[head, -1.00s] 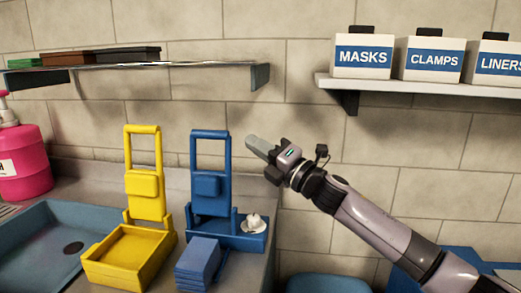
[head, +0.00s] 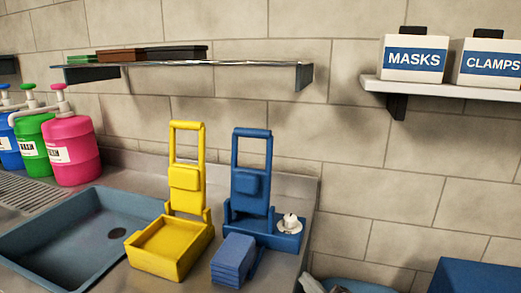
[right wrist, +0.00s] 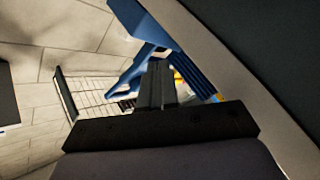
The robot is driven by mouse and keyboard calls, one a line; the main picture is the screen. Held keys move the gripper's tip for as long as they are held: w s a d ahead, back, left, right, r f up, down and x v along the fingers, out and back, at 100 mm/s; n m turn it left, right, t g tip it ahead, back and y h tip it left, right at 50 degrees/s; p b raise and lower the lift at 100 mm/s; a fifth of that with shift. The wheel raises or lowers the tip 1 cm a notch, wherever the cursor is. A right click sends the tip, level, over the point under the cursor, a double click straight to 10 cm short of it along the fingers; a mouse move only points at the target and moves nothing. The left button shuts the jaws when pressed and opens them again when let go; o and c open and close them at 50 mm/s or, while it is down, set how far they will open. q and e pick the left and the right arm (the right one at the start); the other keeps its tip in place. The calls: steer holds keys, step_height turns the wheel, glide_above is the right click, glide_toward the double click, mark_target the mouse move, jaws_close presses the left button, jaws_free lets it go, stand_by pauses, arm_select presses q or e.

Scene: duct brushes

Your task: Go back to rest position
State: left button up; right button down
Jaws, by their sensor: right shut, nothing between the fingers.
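My right gripper (head: 312,284) shows only as a small grey piece at the bottom edge of the head view, right of the counter's edge. In the right wrist view its fingers (right wrist: 156,86) are together with nothing between them. Blue parts (right wrist: 143,68) show beyond the fingers there; I cannot tell exactly what they are. My left gripper is in neither view.
The counter holds a blue sink (head: 70,240), a yellow holder (head: 186,190), a blue holder (head: 250,185), a stack of blue blocks (head: 233,262) and pump bottles (head: 70,150). Wall shelves carry boxes (head: 413,60). A blue bin (head: 470,275) stands lower right.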

steer(key=s+d+f+m+g+h, duration=0.2)
steer(key=s+d+f+m, duration=0.2)
steer(key=s+f, duration=0.5)
steer(key=s+d+f+m+g+h, duration=0.3)
steer(key=s+d+f+m, duration=0.2)
steer(key=s, duration=1)
step_height(320, 180, down, 4)
steer(key=m, duration=0.3)
steer(key=shift+s+d+r+m+g+h, duration=0.2)
steer(key=shift+s+m+g+h, duration=0.1)
steer(key=shift+s, duration=0.1)
